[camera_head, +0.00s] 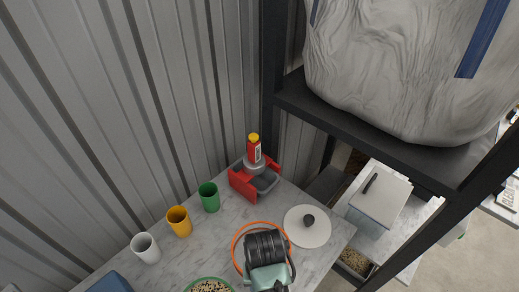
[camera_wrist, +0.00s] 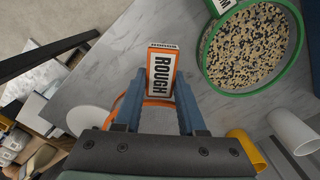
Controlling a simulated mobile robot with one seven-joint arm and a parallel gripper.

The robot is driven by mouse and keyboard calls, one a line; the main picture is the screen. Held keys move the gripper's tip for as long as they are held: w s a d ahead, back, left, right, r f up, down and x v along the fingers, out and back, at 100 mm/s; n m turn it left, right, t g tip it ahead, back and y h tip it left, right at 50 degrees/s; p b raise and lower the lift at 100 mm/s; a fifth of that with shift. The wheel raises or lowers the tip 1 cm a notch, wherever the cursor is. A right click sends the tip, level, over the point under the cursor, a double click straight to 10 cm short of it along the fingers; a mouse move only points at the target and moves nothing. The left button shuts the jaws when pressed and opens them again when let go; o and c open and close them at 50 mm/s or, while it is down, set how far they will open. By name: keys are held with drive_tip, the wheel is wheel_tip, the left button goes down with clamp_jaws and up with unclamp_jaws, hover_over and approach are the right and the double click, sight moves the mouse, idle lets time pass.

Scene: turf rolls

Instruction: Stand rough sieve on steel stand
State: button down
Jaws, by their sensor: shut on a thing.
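The rough sieve has an orange ring (camera_head: 236,243), seen in the head view around and beneath my wrist. In the wrist view its orange block handle (camera_wrist: 163,72), labelled ROUGH, stands between the blue fingers of my gripper (camera_wrist: 160,100), which is shut on it. The ring is mostly hidden by my gripper; part of its orange edge shows behind the fingers. I cannot tell how high it is above the marble table. I cannot make out a steel stand for certain in either view.
A green-rimmed sieve (camera_wrist: 300,42) full of speckled grains lies close by. White (camera_head: 146,248), yellow (camera_head: 179,221) and green (camera_head: 209,197) cups line the wall side. A red-grey holder (camera_head: 243,183) and a white lid (camera_head: 296,234) stand beyond. A dark shelf frame (camera_head: 365,141) rises at right.

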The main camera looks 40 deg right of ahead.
drive_tip(key=shift+w+d+f, duration=0.1)
drive_tip(key=shift+f, duration=3.1)
drive_tip(key=shift+f, duration=0.15)
drive_tip(key=c, duration=0.5)
unclamp_jaws()
